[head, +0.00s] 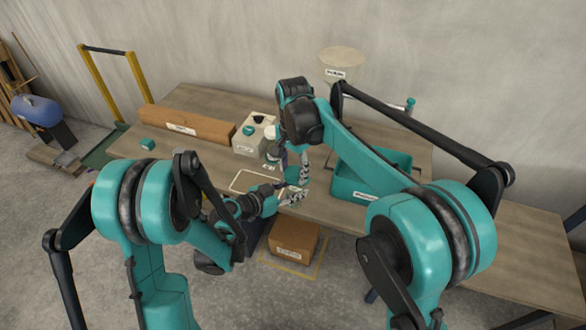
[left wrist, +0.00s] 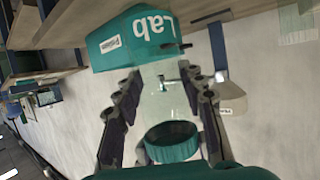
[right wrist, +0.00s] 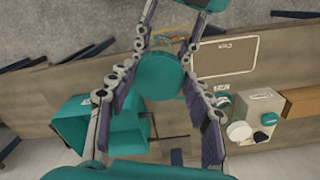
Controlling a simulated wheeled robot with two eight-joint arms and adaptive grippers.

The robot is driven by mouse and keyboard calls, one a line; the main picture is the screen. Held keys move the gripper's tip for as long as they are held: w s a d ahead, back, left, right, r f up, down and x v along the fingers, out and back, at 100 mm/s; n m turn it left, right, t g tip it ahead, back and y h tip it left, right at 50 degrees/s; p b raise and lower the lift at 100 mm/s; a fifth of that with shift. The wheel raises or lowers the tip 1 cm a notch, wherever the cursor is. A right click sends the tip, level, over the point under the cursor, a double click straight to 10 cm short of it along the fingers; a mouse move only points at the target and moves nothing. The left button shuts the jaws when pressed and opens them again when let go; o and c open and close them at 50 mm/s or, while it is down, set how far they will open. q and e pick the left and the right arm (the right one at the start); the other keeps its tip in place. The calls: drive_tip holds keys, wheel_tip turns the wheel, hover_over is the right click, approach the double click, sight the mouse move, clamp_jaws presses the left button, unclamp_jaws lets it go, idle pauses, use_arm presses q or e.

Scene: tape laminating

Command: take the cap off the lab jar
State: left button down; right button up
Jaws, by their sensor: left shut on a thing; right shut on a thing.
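My left gripper (head: 292,196) is shut on the lab jar, whose pale, see-through body (left wrist: 163,103) shows between its fingers in the left wrist view. A teal ring-shaped end (left wrist: 172,142) of the jar shows nearest that camera. My right gripper (head: 304,174) comes down from above, close to the left one, over the table's front edge. In the right wrist view the round teal cap (right wrist: 160,76) lies between its fingers, and they are shut on it. The fingers hide most of the jar in the head view. I cannot tell whether cap and jar still touch.
A teal bin (head: 350,188) stands right of the grippers on the wooden table (head: 465,215). A pale box (head: 248,146) with lids on top and a long brown box (head: 190,127) stand behind. An outlined mat (head: 243,181) lies left. A cardboard box (head: 293,243) sits on the floor.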

use_arm(q)
drive_tip(key=shift+s+d, duration=0.25)
drive_tip(key=shift+d, duration=0.05)
use_arm(e)
drive_tip(key=n, duration=0.6)
drive_tip(key=shift+a+n, duration=0.2)
drive_tip(key=shift+n, duration=0.1)
use_arm(q)
drive_tip(key=shift+r, duration=0.1)
use_arm(e)
drive_tip(key=n, duration=0.5)
drive_tip(key=shift+s+d, duration=0.1)
drive_tip(key=n, duration=0.3)
drive_tip(key=shift+d, duration=0.1)
use_arm(q)
drive_tip(key=shift+w+a, duration=0.1)
drive_tip(key=shift+w, duration=0.05)
use_arm(e)
drive_tip(key=shift+r, duration=0.1)
drive_tip(key=shift+d+r, duration=0.15)
drive_tip(key=shift+r, duration=0.85)
use_arm(q)
drive_tip(key=shift+a, duration=0.1)
